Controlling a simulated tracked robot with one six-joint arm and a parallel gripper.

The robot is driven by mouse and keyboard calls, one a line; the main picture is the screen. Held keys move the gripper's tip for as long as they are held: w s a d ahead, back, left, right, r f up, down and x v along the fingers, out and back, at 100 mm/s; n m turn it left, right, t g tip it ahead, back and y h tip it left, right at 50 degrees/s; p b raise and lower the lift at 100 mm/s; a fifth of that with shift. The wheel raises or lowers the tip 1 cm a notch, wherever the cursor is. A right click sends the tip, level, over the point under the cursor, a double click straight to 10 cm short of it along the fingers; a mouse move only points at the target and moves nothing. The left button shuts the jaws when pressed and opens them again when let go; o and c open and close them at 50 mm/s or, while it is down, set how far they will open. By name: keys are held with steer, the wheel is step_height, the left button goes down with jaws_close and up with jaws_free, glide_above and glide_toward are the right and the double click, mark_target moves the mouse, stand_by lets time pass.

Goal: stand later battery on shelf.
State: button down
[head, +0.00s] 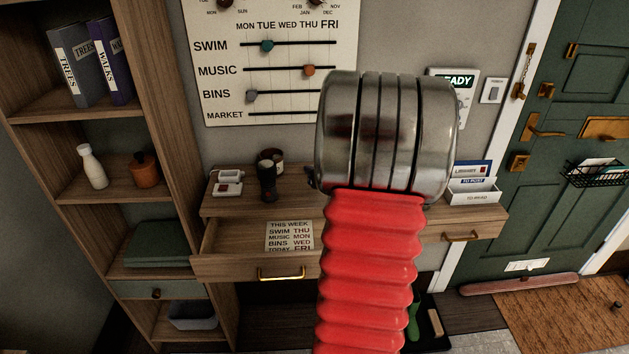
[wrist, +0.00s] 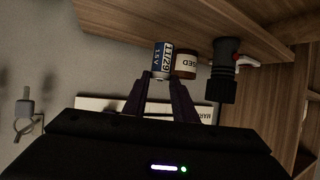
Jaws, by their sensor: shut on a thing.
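My gripper (wrist: 160,82) shows in the wrist view, its two dark fingers shut on a battery (wrist: 162,60). The battery is blue and white and reads 11/29 and 1.5V. The picture there looks upside down. A brown jar with a USED label (wrist: 186,62) is right beside the battery in that view; I cannot tell if they touch. The wooden shelf (wrist: 165,22) spans the top of the wrist view and appears as the wall ledge (head: 300,200) in the head view.
A black torch (head: 267,180) stands on the ledge near the jar (head: 274,157), with a white device (head: 227,183) to the left. Below, an open drawer (head: 225,250) holds a note (head: 290,237). A letter holder (head: 473,190) stands at the right end. A bookcase (head: 170,130) is at left.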

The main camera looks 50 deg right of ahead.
steer(key=shift+f, duration=0.2)
steer(key=shift+f, duration=1.85)
steer(key=c, duration=1.4)
jaws_free()
steer(key=shift+c, duration=0.2)
steer(key=shift+s+a+r, duration=0.1)
steer(key=shift+s+r, duration=0.15)
steer(key=shift+s, duration=0.05)
steer(key=v, duration=1.1)
